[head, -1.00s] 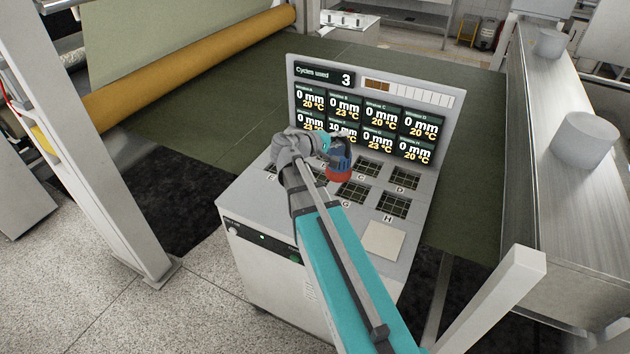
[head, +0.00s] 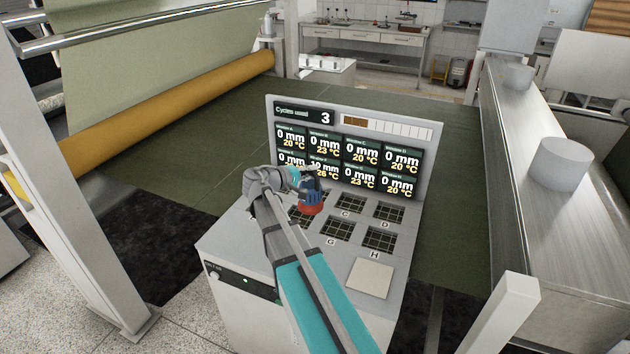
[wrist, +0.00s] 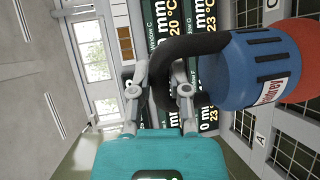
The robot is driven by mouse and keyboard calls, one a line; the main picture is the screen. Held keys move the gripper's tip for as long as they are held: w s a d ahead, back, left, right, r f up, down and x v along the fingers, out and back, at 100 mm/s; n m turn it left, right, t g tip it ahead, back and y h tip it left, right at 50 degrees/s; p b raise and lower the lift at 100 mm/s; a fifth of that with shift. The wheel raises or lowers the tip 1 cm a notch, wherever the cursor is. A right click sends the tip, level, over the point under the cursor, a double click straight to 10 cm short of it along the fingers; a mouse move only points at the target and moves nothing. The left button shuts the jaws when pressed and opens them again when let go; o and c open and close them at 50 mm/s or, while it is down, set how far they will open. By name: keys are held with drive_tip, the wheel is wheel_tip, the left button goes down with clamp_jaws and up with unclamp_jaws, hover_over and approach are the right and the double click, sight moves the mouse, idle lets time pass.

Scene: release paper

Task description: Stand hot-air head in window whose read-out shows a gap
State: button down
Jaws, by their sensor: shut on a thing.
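The hot-air head, with a blue body (head: 312,188) and a red end (head: 310,209), hangs above the console's windows, red end down. My gripper (wrist: 160,92) is shut on its black curved handle (wrist: 205,45). The head seems to hang in front of the display near windows B and F; its height above them is unclear. The read-out of window F (head: 323,168) is partly covered and appears to show 10 mm and 26 °C. The other legible read-outs show 0 mm. Window F's grid (head: 300,216) is partly hidden by my arm and the hot-air head.
Grid windows C (head: 351,202), D (head: 389,212), G (head: 337,229) and H (head: 379,239) are uncovered. A pale square plate (head: 370,278) lies at the console's front right. The counter (head: 318,117) reads 3. The upright display panel (head: 428,160) stands behind the windows.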

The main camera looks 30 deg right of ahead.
sight(305, 173)
drive_tip(key=w+f+b, duration=0.2)
drive_tip(key=w, duration=0.1)
drive_tip(key=shift+w+a+f, duration=0.15)
drive_tip(key=shift+w, duration=0.05)
drive_tip(key=shift+w+a+f+b, duration=0.15)
drive_tip(key=shift+w+f+b, duration=1.45)
drive_tip(key=shift+f+b, duration=0.25)
drive_tip(key=shift+w+f, duration=0.1)
drive_tip(key=shift+w+f+b, duration=0.15)
drive_tip(key=shift+f+b, duration=0.8)
drive_tip(key=shift+b, duration=0.05)
drive_tip(key=shift+w+f+b, duration=0.15)
drive_tip(key=shift+f+b, duration=0.8)
drive_tip(key=shift+b, duration=0.05)
drive_tip(key=shift+f, duration=0.1)
drive_tip(key=c, duration=0.6)
unclamp_jaws()
